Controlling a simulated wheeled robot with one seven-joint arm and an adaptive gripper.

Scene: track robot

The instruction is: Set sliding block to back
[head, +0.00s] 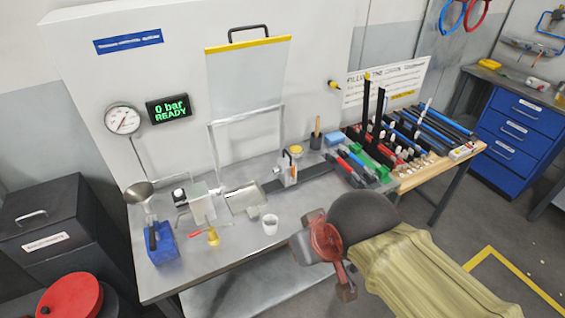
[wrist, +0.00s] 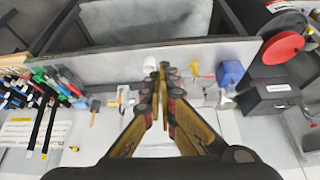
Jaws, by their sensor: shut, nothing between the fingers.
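The sliding block (head: 288,168) is a small light-coloured block with an orange upright part. In the wrist view a small pale block with orange (wrist: 122,97), probably the same one, is left of my fingers. My gripper (wrist: 164,68) is shut and empty, its fingertips together. In the head view its reddish body (head: 325,243) is in front of the bench, apart from the block. The fingertips are not clear there.
A white cup (head: 270,223), a yellow bell-shaped piece (head: 213,237) and a blue box with a funnel (head: 160,244) stand at the bench's front left. A clear raised guard (head: 247,80) stands behind. Racks of coloured bars (head: 385,150) crowd the right.

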